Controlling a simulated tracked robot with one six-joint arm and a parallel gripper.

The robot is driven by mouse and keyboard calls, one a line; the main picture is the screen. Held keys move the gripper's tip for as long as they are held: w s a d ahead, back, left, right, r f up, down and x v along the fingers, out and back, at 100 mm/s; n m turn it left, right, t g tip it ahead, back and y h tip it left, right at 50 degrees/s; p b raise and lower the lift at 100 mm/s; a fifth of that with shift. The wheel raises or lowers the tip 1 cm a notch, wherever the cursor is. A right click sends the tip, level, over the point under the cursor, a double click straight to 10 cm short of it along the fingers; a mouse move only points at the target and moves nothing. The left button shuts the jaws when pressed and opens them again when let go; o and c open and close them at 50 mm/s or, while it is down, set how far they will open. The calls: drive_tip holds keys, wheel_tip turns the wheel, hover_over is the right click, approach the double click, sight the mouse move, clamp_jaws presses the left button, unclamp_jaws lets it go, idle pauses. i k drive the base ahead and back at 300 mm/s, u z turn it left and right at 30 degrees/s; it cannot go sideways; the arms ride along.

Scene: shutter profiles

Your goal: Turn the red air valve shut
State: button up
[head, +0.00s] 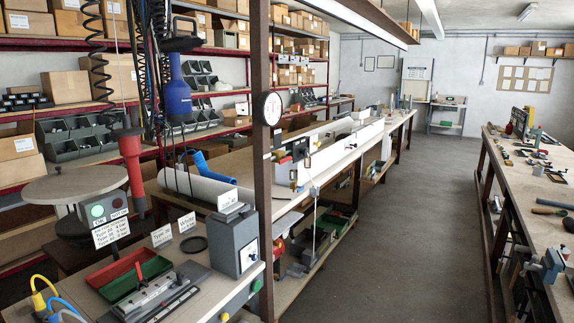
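I cannot pick out the red air valve with certainty. A small red part (279,246) shows below the bench edge, right of the dark upright post, too small to tell what it is. Small red and yellow parts (286,159) also show on the bench just right of that post. My gripper is not in view.
The near workbench (222,289) holds a grey box (234,240), a red-green tray (128,274) and label stands. A blue tool (178,99) hangs above. The dark post (263,190) rises at the bench edge. The grey aisle floor (400,230) is clear; a cluttered bench stands right.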

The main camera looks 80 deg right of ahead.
sight(285, 159)
drive_tip(key=k, duration=1.3)
drive_tip(key=z, duration=1.4)
drive_tip(key=i, duration=1.65)
drive_tip(key=z, duration=0.05)
